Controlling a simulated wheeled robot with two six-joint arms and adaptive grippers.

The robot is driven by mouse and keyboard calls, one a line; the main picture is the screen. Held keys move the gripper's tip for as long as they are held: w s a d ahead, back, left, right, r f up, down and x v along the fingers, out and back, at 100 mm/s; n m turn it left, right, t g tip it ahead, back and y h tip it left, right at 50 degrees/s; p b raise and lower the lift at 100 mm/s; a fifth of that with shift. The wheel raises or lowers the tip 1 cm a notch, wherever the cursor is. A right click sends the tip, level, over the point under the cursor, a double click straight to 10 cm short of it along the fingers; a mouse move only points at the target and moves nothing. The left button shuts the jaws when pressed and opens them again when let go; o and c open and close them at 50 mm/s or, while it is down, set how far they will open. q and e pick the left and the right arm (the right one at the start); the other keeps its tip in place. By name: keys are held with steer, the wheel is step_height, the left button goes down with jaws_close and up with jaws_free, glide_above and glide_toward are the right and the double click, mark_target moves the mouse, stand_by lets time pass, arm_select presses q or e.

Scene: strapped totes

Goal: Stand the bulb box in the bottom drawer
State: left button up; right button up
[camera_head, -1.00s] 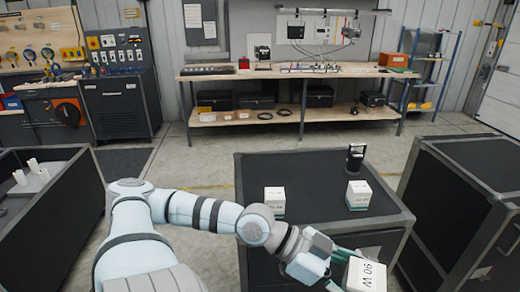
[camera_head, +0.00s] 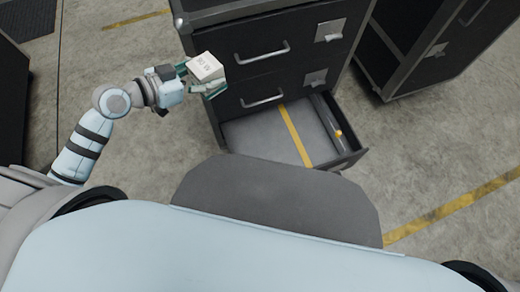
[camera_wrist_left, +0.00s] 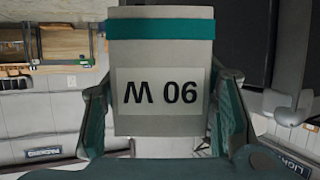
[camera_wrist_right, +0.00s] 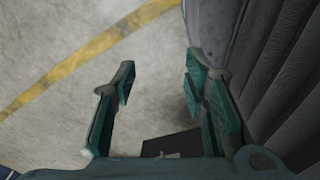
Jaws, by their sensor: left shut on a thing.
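The bulb box (camera_head: 207,67), white with a printed label and a teal band, is in my left gripper (camera_head: 203,78). In the left wrist view the box (camera_wrist_left: 160,70) sits between the two teal fingers, its label upside down. In the head view it appears by the cabinet's left front edge, to the left of the upper drawer fronts. The bottom drawer (camera_head: 245,135) is pulled open, with a grey floor crossed by a yellow stripe. My right gripper (camera_wrist_right: 160,95) is open and empty in the right wrist view, with floor behind it; the head view does not show it.
Shut drawer fronts with handles (camera_head: 262,52) stand above the open drawer. A small orange-yellow item (camera_head: 338,134) shows at the drawer's right side. Another dark cabinet (camera_head: 405,50) stands to the right. Clear concrete floor with yellow lines (camera_head: 450,208) surrounds them.

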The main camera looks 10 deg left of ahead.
arm_select(q)
steer(key=w+d+f+n+b, duration=0.2)
steer(key=f+b, duration=0.5)
steer(key=f, duration=1.1)
arm_select(e)
step_height(320, 180, down, 16)
steer(key=w+d+b, duration=0.2)
steer(key=w+b, duration=0.1)
steer(key=b, duration=0.3)
arm_select(q)
steer(key=m+b, duration=0.1)
steer(key=b, duration=0.7)
glide_above(256, 162)
step_height(256, 162, down, 24)
arm_select(e)
steer(key=w+a+f+t, duration=0.2)
steer(key=w+a+t, duration=0.15)
steer(key=w, duration=0.65)
arm_select(q)
steer(key=shift+t, duration=0.3)
step_height(256, 162, down, 8)
steer(key=b, duration=0.4)
steer(key=shift+r, duration=0.35)
steer(key=shift+f, duration=0.6)
arm_select(e)
step_height(256, 162, up, 13)
steer(key=w+a+g, duration=0.2)
steer(key=shift+y, duration=0.3)
